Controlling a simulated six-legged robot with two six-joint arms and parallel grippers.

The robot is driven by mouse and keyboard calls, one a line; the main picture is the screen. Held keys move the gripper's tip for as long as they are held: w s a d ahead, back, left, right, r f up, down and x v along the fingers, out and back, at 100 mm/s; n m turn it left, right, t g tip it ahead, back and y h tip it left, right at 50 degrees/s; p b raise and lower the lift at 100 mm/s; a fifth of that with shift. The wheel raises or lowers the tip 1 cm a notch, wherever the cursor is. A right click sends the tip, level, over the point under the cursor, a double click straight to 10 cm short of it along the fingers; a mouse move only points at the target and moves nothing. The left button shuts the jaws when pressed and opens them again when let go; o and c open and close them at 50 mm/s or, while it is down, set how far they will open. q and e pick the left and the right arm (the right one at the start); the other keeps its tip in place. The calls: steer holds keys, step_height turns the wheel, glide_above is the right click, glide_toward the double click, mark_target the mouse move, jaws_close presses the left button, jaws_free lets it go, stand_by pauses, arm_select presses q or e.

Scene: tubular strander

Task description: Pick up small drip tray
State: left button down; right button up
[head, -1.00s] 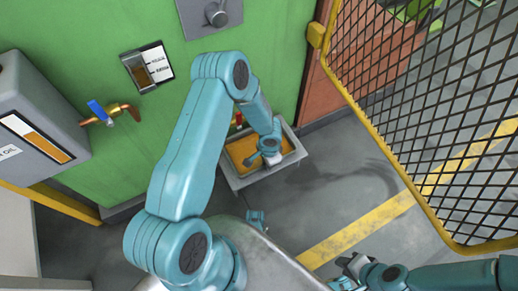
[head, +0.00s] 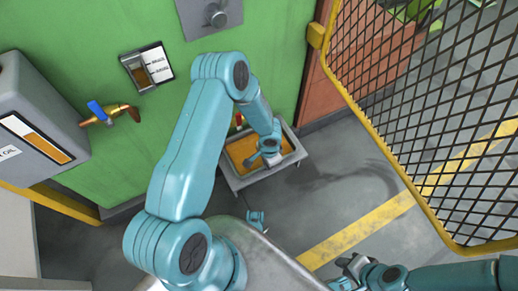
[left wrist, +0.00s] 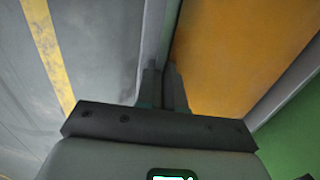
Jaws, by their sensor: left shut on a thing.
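The small drip tray (head: 244,181) is a grey, shallow rectangular tray with an orange-brown inside, low by the green machine wall. In the left wrist view its grey side wall (left wrist: 156,38) runs up from between my fingers, with the orange inside to the right. My left gripper (left wrist: 162,92) is shut on this wall. In the head view my left arm reaches down over the tray, and its wrist hides the fingertips and part of the tray. My right gripper (head: 346,273) is at the bottom right, apart from the tray, with its fingers spread and nothing between them.
A yellow-framed mesh guard (head: 425,110) stands on the right. A brass tap with a blue handle (head: 108,113) and a grey oil box (head: 35,110) are on the left. Grey floor (head: 350,180) with a yellow stripe (head: 357,232) is clear right of the tray.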

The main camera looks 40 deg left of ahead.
arm_select(q)
steer(key=shift+r, duration=0.15)
stand_by(0.6)
step_height(320, 180, up, 9)
steer(key=p, duration=0.3)
steer(key=shift+p, duration=0.3)
steer(key=s+d+b, duration=0.4)
steer(key=d+b, duration=0.5)
steer(key=d, duration=0.2)
steer(key=shift+s+r, duration=0.3)
steer(key=shift+r, duration=0.1)
